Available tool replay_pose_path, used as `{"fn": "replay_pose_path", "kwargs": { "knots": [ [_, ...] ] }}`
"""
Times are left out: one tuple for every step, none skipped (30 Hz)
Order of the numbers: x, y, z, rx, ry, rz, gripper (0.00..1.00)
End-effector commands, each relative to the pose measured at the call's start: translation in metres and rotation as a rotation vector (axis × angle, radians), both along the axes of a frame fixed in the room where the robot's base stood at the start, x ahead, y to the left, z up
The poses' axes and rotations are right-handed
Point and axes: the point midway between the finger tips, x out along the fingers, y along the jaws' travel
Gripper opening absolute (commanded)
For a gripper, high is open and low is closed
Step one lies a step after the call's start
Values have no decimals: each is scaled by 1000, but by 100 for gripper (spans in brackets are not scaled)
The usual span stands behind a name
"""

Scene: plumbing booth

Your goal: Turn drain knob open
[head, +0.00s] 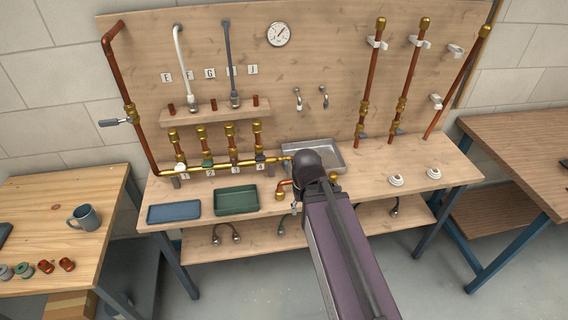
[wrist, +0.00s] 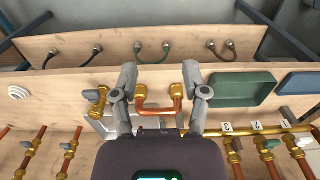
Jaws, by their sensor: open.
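No knob is marked as the drain one, so I cannot tell for sure which it is. In the wrist view my gripper (wrist: 160,78) is open, its two grey fingers spread on either side of a copper bend (wrist: 162,111) with brass ends. No contact with it is visible. A brass fitting with a grey knob-like end (wrist: 97,97) is left of the fingers. In the head view my arm hides most of this spot; the copper bend (head: 284,186) shows just left of my wrist. The brass manifold (head: 222,166) carries several coloured valve knobs, including a green one (head: 207,164).
A metal tray (head: 352,162) lies behind my wrist. A green tray (head: 236,200) and a blue tray (head: 173,212) lie to the left on the bench. Two white round fittings (head: 396,180) lie to the right. Upright copper pipes (head: 403,85) stand on the backboard.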

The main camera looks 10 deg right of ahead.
Motion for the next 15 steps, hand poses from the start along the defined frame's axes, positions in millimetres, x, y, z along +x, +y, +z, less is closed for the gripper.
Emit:
{"fn": "replay_pose_path", "kwargs": {
  "knots": [
    [0,0,0,0,0,0,59],
    [0,0,0,0,0,0,59],
    [0,0,0,0,0,0,59],
    [0,0,0,0,0,0,59],
    [0,0,0,0,0,0,59],
    [1,0,0,0,-1,0,59],
    [2,0,0,0,-2,0,59],
    [4,0,0,0,-5,0,59],
    [7,0,1,0,-9,0,59],
    [10,0,1,0,-14,0,59],
    [14,0,2,0,-19,0,59],
    [20,0,3,0,-27,0,59],
    [26,0,3,0,-36,0,59],
    [33,0,4,0,-46,0,59],
    [43,0,5,0,-60,-3,59]
  ]
}}
